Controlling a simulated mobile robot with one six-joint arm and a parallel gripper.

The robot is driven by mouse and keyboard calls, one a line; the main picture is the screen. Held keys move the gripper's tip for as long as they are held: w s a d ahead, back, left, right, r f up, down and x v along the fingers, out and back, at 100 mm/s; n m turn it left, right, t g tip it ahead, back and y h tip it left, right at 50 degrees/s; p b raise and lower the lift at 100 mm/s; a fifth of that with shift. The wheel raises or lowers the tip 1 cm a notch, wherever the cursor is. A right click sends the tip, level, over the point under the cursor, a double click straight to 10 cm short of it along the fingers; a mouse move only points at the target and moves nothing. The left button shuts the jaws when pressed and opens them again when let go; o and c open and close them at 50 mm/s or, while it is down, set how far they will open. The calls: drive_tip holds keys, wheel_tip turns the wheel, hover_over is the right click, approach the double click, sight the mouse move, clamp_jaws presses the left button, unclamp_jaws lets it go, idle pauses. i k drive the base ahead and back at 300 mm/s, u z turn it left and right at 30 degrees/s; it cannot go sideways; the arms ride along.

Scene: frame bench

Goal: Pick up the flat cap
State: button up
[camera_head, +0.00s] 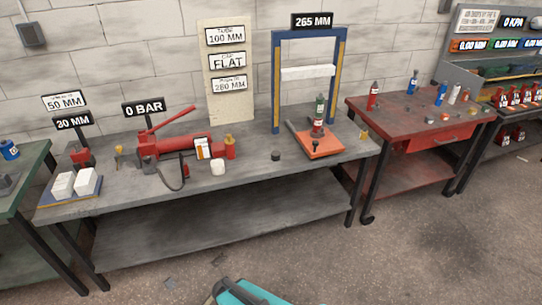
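I cannot tell for sure which piece is the flat cap. A small dark round piece (275,156) lies on the grey bench, left of the orange press plate. A white short cylinder (218,168) stands further left. Several small round pieces lie on the red cart, among them a dark one (429,120) and an orange one (444,117). A board (230,107) behind the bench has signs reading TUBE 100 MM, CAP FLAT and 280 MM. My gripper is not in view. A teal part at the bottom edge seems to be mine.
The red cart (400,140) stands right, with bottles. Floor in front is mostly clear.

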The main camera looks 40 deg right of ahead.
sight(276, 155)
drive_tip(key=u, duration=0.3)
drive_tip(key=i, duration=0.95)
drive_tip(key=z, duration=0.3)
